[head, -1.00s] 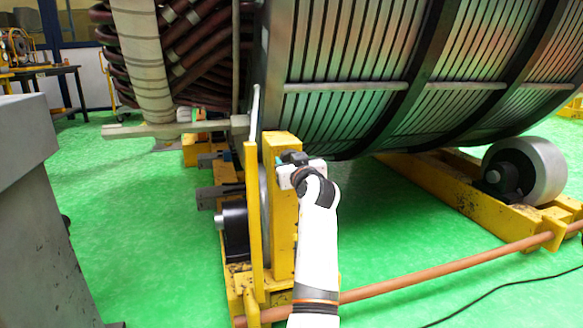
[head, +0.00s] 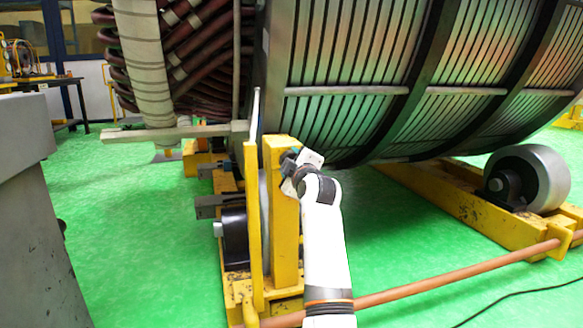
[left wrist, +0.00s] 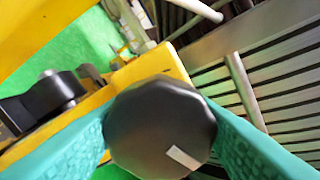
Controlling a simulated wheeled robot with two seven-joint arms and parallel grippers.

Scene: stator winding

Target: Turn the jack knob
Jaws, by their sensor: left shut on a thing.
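The jack knob (left wrist: 150,135) is a black, many-sided knob with a white mark near its lower right edge in the left wrist view. My left gripper (left wrist: 158,112) has its teal fingers on both sides of the knob, shut on it. In the head view my left gripper (head: 288,163) is at the upper part of the yellow jack post (head: 284,230), beneath the big ribbed cylinder. The knob is mostly hidden there by the gripper. My right gripper is not in view.
The ribbed stator cylinder (head: 345,65) hangs close above my gripper. A yellow frame with a grey roller (head: 540,178) stands at right. A brown bar (head: 450,276) crosses low in front, with a black cable nearby. Green floor (head: 400,235) is open between the frames.

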